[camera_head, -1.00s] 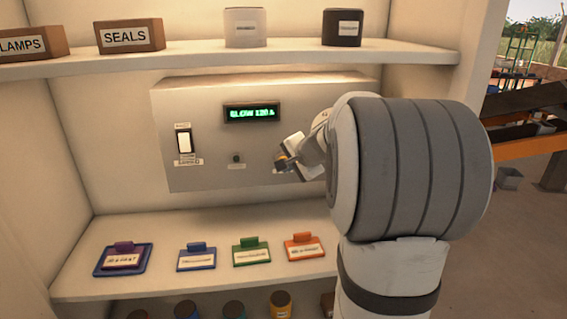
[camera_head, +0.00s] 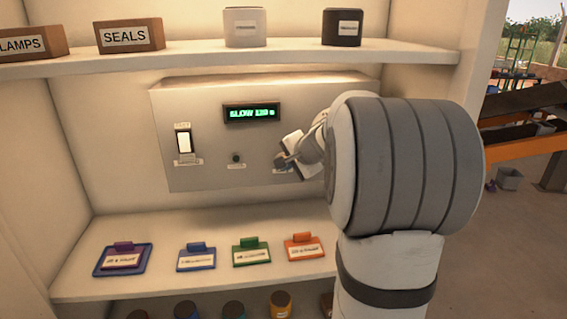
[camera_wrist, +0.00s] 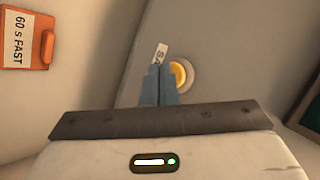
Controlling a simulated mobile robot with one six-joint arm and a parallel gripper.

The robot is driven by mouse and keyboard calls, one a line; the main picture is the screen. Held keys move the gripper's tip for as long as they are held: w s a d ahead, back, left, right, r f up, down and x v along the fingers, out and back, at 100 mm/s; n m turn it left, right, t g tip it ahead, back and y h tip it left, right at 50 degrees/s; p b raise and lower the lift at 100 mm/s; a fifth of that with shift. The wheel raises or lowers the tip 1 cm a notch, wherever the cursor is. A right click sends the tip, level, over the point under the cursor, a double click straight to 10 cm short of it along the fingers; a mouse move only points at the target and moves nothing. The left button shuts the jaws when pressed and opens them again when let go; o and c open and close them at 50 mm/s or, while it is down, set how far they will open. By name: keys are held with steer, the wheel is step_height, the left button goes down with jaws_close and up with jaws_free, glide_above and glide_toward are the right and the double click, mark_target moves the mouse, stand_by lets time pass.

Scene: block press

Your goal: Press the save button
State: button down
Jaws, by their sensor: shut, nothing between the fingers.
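The save button is a round yellow button (camera_wrist: 178,75) in a pale ring on the grey panel, in the wrist view. A white label (camera_wrist: 160,54) beside it shows the letters "SA", the rest hidden by my fingers. My gripper (camera_wrist: 159,72) is shut and empty, its blue-grey fingertips at the button's left edge and partly overlapping it. I cannot tell whether they touch it.
The panel has a green display (camera_head: 251,113) reading about "SLOW 120 s", a white rocker switch (camera_head: 184,143) and a small dark green round part (camera_head: 236,157). A shelf (camera_head: 290,50) with boxes is above. Several coloured tags, including an orange one (camera_head: 304,246), lie on the lower shelf.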

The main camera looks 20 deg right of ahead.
steer(key=shift+w+d, duration=0.15)
steer(key=shift+w, duration=0.35)
stand_by(0.5)
steer(key=shift+s, duration=0.1)
steer(key=shift+s+a+b, duration=0.25)
steer(key=shift+s+b, duration=0.25)
steer(key=shift+s, duration=0.3)
steer(key=s+b, duration=0.1)
steer(key=s, duration=0.1)
steer(key=s+a+b, duration=0.1)
steer(key=s, duration=0.1)
steer(key=shift+s+a, duration=0.15)
steer(key=shift+s, duration=0.25)
stand_by(0.5)
